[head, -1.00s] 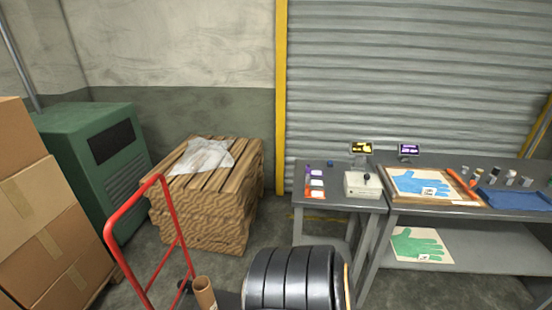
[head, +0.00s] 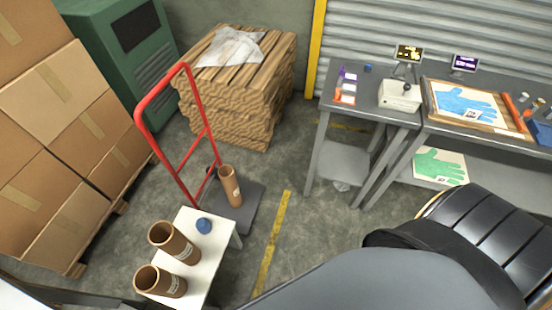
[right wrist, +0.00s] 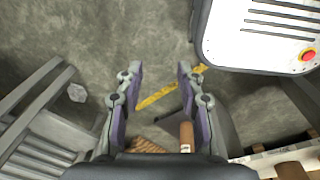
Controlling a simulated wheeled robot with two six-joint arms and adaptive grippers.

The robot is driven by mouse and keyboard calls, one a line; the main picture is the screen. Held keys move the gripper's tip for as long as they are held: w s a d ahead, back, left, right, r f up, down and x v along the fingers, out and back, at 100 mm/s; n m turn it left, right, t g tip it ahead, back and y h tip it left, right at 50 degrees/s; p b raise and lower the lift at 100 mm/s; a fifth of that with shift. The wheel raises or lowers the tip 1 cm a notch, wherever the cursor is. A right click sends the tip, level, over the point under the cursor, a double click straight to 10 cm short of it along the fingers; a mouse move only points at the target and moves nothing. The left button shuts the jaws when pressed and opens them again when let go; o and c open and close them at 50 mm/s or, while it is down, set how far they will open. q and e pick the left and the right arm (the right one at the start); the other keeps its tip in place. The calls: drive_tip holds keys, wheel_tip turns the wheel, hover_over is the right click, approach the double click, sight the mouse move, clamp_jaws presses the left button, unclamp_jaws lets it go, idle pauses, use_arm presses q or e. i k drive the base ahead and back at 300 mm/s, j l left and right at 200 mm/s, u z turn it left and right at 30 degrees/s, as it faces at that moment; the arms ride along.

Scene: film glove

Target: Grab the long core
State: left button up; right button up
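Three brown cardboard cores show in the head view. One slim core (head: 230,186) stands on the dark base plate of the red hand truck (head: 187,140). Two other cores, (head: 173,243) and (head: 160,283), stand on a small white table (head: 205,260); they look wider and nearer. Which is longest is hard to tell. My right gripper (right wrist: 157,75) is open and empty in the right wrist view, above the floor. A core (right wrist: 187,137) shows beyond its right finger, well apart from it. My left gripper is not in view.
A blue round object (head: 204,225) lies on the white table. Stacked boxes (head: 60,150) stand left, a wooden pallet stack (head: 240,90) behind. Grey workbenches (head: 340,120) with gloves stand right. Floor with a yellow line (head: 272,240) is clear between.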

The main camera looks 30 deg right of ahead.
sight(227, 174)
drive_tip(key=z, duration=0.2)
drive_tip(key=i+l+u, duration=0.1)
drive_tip(key=u, duration=0.75)
drive_tip(key=i+l+u, duration=0.2)
drive_tip(key=l, duration=0.25)
drive_tip(key=i+l+u, duration=0.2)
drive_tip(key=l, duration=0.25)
drive_tip(key=l+u, duration=0.25)
drive_tip(key=l, duration=0.2)
drive_tip(key=l+u, duration=0.2)
drive_tip(key=l, duration=0.3)
drive_tip(key=i+l, duration=0.1)
drive_tip(key=l, duration=0.35)
